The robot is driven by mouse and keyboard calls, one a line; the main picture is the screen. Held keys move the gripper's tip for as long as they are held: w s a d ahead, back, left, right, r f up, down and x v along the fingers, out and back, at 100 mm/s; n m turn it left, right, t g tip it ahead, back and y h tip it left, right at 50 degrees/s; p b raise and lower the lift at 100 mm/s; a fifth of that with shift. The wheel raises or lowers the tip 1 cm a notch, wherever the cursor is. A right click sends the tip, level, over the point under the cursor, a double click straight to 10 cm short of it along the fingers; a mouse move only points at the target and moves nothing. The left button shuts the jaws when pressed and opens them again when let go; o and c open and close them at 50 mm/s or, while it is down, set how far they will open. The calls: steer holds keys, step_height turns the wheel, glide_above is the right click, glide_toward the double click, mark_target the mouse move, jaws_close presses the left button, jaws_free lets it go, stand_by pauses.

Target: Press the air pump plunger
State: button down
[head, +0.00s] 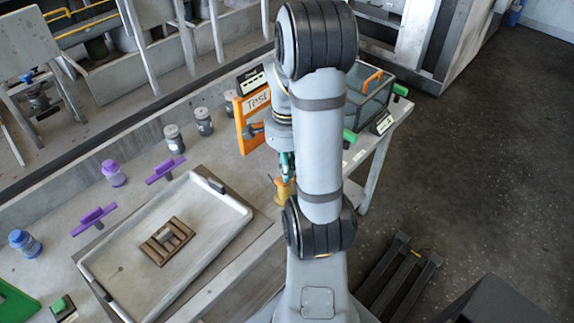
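A small yellow-orange object (281,194), possibly the air pump, stands near the bench's front edge, partly hidden by my arm. Its top is hard to make out, and I cannot tell which part is the plunger. My gripper (287,166) points down just above it, mostly behind my arm link. I cannot tell whether the fingers touch it or whether they are open or shut.
An orange frame (240,122) marked "Test" stands behind my gripper. A clear box (363,92) with an orange handle is to the right. A white tray (232,238), purple-handled parts (94,220) and several jars (173,137) are to the left.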

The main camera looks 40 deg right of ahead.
step_height(320, 180, up, 14)
steer(key=p, duration=0.4)
steer(key=shift+p, duration=0.35)
stand_by(1.3)
